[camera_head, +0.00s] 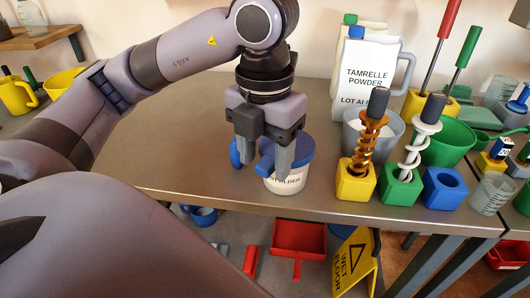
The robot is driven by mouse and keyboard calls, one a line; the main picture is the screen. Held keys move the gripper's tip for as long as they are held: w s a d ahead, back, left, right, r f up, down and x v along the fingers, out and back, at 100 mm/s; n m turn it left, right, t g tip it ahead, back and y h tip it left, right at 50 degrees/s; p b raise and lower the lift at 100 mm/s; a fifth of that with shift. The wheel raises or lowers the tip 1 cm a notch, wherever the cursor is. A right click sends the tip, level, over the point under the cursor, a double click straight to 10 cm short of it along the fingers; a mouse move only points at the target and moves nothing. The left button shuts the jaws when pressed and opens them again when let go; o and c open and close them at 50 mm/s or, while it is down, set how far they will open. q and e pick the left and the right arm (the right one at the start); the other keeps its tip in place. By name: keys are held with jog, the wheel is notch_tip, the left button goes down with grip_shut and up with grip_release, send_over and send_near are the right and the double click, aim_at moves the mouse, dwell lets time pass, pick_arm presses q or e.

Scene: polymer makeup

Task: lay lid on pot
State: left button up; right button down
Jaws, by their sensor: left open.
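A white pot (287,185) with a partly hidden printed label stands on the grey metal table near its front edge. A blue lid (302,153) shows at the pot's top, behind my gripper. More blue (235,153) shows to the left of the fingers; I cannot tell if it is part of the same lid. My left gripper (265,164) points down in front of the pot's upper left, with its fingers apart and blue visible between them. The fingers hide much of the lid, so I cannot tell how it sits on the rim. My right gripper is not in view.
To the right stand a grey bucket (372,138), a yellow block (356,180) and a green block (400,187) holding coiled stirrers, and a blue block (443,188). A white powder jug (366,75) stands behind. The table (170,160) left of the pot is clear.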

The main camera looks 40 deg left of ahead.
pick_arm(q)
notch_tip(320, 180, up, 6)
jog(key=shift+f+p, duration=0.15)
jog(key=shift+p, duration=0.8)
jog(key=shift+r, duration=0.7)
jog(key=shift+s, duration=0.15)
